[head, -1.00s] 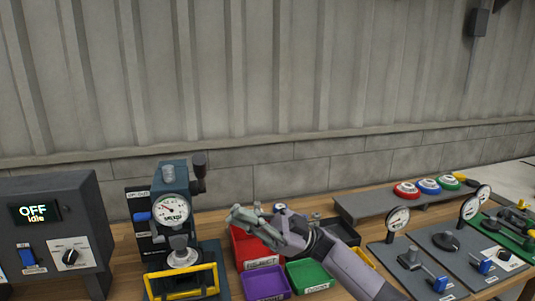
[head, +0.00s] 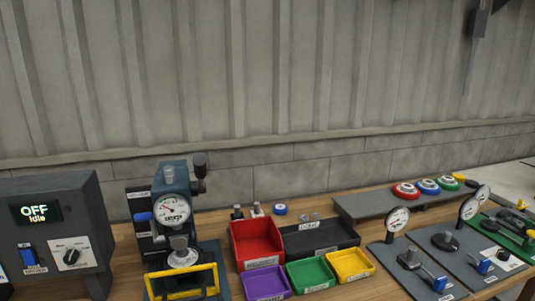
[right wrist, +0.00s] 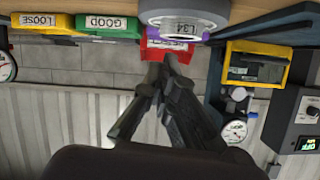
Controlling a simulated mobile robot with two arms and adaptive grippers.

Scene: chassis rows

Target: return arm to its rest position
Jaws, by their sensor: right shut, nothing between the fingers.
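My right arm and gripper are out of the head view. In the right wrist view, which is upside down, my right gripper (right wrist: 166,62) is shut with nothing between its fingers. Its fingertips overlap the red bin (right wrist: 160,42) in the picture, and I cannot tell the distance to it. A round grey and white part marked "L34" (right wrist: 185,18) is close to the camera just beyond the fingertips; I cannot tell what it belongs to. My left gripper is in neither view.
The wooden bench carries an "OFF Idle" control box (head: 50,235), a gauge press (head: 172,215) with a yellow guard, red (head: 257,255), black (head: 320,250), purple (head: 266,283), green (head: 310,274) and yellow (head: 350,265) bins, and gauge plates (head: 415,270) at right.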

